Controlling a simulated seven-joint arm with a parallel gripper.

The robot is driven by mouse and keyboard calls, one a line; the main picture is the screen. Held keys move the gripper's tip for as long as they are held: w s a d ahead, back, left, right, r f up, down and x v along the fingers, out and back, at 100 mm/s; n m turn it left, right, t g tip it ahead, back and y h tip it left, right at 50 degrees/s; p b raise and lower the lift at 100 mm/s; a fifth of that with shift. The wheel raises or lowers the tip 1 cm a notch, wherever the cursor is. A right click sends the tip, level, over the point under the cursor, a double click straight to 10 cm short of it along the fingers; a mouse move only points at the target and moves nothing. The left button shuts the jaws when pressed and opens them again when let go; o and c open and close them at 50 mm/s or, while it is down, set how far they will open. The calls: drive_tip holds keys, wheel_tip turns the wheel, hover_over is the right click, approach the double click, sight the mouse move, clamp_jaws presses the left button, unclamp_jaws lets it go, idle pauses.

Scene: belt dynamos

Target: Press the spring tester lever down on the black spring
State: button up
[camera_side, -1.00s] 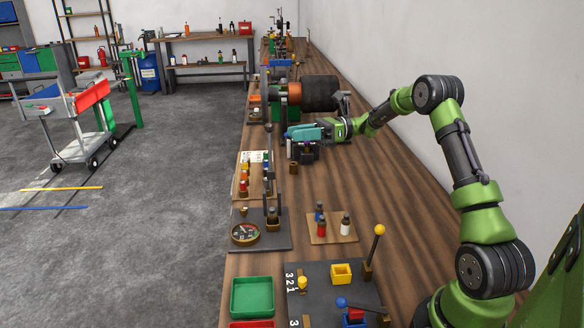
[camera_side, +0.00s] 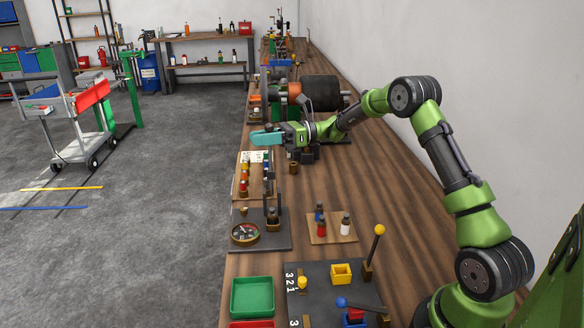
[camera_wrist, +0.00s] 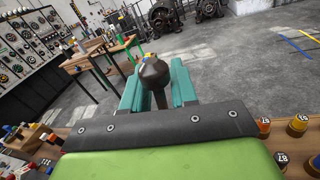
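In the wrist view, a dark knobbed piece (camera_wrist: 154,73) with a stem shows between my fingers (camera_wrist: 158,95). I cannot tell whether they grip it.
A small board with several colored bottles (camera_side: 245,173) lies between my gripper and the tester. A dark holder (camera_side: 306,155) and a small brown cup (camera_side: 293,168) stand nearby. A wooden board with bottles (camera_side: 331,228) is right of the tester. A green tray (camera_side: 252,297) is in front.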

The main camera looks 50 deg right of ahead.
clamp_jaws()
